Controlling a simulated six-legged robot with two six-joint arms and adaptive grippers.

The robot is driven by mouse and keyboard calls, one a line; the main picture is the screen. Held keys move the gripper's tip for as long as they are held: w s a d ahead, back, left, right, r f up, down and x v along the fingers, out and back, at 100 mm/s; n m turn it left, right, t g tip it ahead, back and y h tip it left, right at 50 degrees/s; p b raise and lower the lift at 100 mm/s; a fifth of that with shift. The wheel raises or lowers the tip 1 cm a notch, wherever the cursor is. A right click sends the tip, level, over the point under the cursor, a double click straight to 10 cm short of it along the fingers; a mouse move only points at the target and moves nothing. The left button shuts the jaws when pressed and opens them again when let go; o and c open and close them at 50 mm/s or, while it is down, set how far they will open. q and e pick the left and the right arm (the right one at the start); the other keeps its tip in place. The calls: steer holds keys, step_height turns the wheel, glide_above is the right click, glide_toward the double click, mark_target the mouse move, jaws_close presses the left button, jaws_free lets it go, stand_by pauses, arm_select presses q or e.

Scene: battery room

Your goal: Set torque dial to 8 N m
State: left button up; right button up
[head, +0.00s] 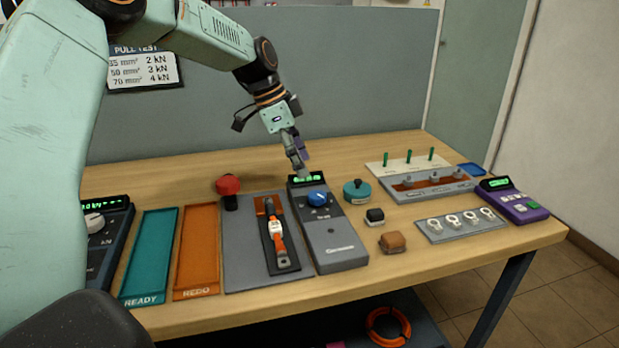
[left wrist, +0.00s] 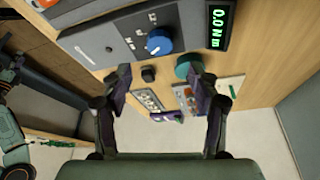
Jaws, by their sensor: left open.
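The grey torque unit (head: 335,240) stands on the bench and shows large in the left wrist view (left wrist: 112,38). Its blue dial (head: 317,198) is a round knob with white marks around it; it also shows in the left wrist view (left wrist: 159,40). The unit's green display (left wrist: 217,25) reads 0.0 N m. My left gripper (head: 301,162) points down at the display end of the unit, beyond the dial in the head view. In the left wrist view its fingers (left wrist: 160,82) are apart with nothing between them, clear of the dial. My right gripper is not in view.
A holder with an orange-and-white tool (head: 276,230) and a red knob (head: 228,185) stand left of the unit. A teal round part (head: 356,191), black block (head: 375,216) and brown block (head: 393,242) sit close on its right. A grey partition (head: 350,80) rises behind.

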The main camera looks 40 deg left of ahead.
arm_select(q)
steer(key=v, duration=0.3)
steer(key=shift+a+r, duration=0.15)
steer(key=shift+r, duration=0.2)
steer(key=shift+f, duration=0.1)
